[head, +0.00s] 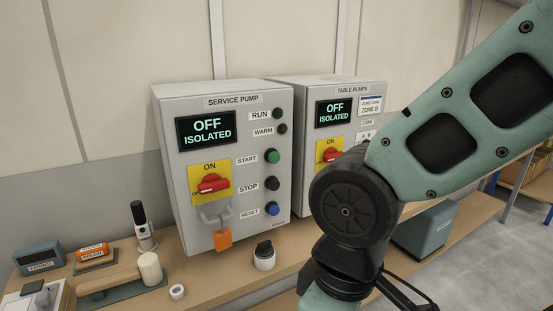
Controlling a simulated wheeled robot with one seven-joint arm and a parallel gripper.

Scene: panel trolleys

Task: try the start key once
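The service pump panel (238,108) is a grey box standing on the bench. Its green START button (273,156) sits right of the red rotary switch (212,184), between the WARM lamp and the black STOP button (272,184). Its display (206,129) reads OFF ISOLATED. The red handle lies roughly level on a yellow plate. A grey hasp (216,216) with an orange padlock or tag (222,240) hangs below it. The RUN lamp (278,113) looks dark green. My arm crosses the right side; my gripper is out of view.
The table pumps panel (338,88) stands behind to the right, also reading OFF ISOLATED, partly hidden by my arm. A black-topped knob (264,255) sits on the bench before the service panel. Several small items, including an orange box (92,252), lie at left.

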